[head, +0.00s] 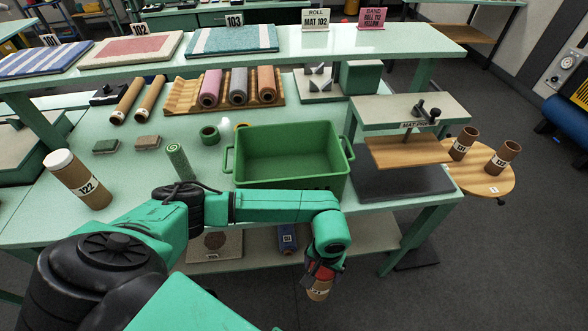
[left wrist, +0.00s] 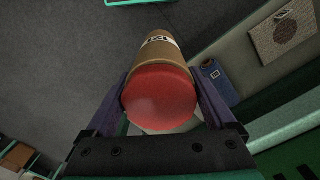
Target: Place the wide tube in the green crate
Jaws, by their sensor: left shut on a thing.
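My left gripper (head: 320,270) hangs in front of the table's front edge, below and to the right of the green crate (head: 290,170). It is shut on a brown tube with a red cap (head: 318,292). The left wrist view shows this red-capped tube (left wrist: 160,95) between both fingers, with a white label partly hidden at its far end. The green crate stands on the table and looks empty. A thicker brown tube with a white cap, marked 122 (head: 88,186), stands at the table's left. My right gripper is not in view.
Two brown tubes (head: 463,143) (head: 503,157) stand on a round wooden table. A lower shelf (head: 260,247) holds a blue roll.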

